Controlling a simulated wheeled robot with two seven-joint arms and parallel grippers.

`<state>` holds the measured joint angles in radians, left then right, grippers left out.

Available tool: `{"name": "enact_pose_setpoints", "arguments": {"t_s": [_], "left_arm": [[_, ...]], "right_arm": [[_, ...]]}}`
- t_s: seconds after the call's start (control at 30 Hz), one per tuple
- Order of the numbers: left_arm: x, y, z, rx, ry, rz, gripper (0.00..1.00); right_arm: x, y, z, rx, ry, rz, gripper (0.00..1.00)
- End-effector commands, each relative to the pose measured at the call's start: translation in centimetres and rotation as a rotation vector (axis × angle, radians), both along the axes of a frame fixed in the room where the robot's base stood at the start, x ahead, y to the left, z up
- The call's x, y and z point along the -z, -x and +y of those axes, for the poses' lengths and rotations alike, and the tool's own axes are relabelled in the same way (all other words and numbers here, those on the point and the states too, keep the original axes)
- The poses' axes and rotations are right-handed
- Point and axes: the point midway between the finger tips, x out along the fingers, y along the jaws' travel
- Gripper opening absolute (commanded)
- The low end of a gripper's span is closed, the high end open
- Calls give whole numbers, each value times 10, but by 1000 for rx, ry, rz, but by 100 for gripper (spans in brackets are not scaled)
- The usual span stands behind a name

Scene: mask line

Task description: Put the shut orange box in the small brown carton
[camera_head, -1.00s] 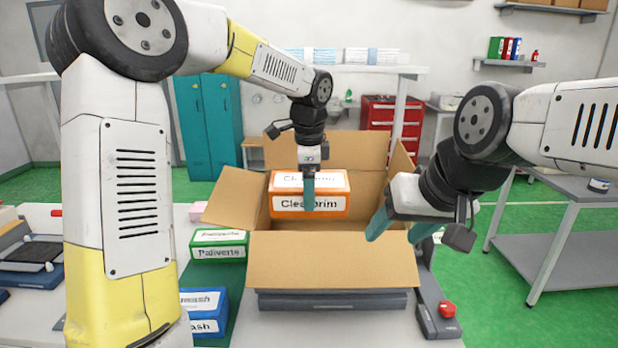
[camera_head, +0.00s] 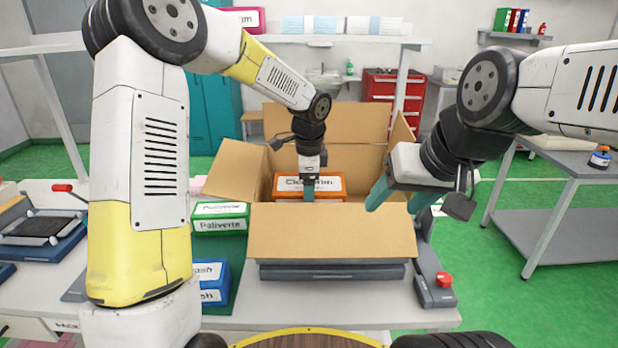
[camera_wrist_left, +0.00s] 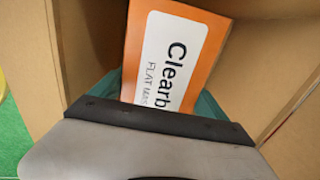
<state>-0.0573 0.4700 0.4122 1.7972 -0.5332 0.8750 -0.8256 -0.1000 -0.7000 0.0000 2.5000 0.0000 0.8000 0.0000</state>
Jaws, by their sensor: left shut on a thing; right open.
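The orange box (camera_head: 334,190), with a white label, is partly inside the open brown carton (camera_head: 330,232). Its lower part is hidden behind the carton's raised front flap. My left gripper (camera_head: 308,192) is shut on the orange box from above, its green finger against the box's near face. In the left wrist view the orange box (camera_wrist_left: 215,30) sits between the green fingers, with carton walls (camera_wrist_left: 85,45) on both sides. My right gripper (camera_head: 398,199) is open and empty, at the carton's right side by the front flap; I cannot tell if it touches.
Green boxes (camera_head: 220,224) and a blue box (camera_head: 212,278) stand left of the carton. The carton rests on a dark grey device (camera_head: 332,271); a part with a red button (camera_head: 444,280) is at its right. The carton's left flap (camera_head: 236,172) sticks outward.

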Motion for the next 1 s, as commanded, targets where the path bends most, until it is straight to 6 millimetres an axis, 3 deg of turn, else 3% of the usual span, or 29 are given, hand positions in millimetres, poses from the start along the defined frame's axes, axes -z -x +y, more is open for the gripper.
{"name": "enact_pose_setpoints", "arguments": {"t_s": [0.6, 1.0], "left_arm": [[60, -9, -1, 1, 0, 2, 35], [76, -9, 0, 0, 0, 0, 35]], "right_arm": [[0, 0, 0, 0, 0, 0, 59], [0, 0, 0, 0, 0, 0, 59]]}}
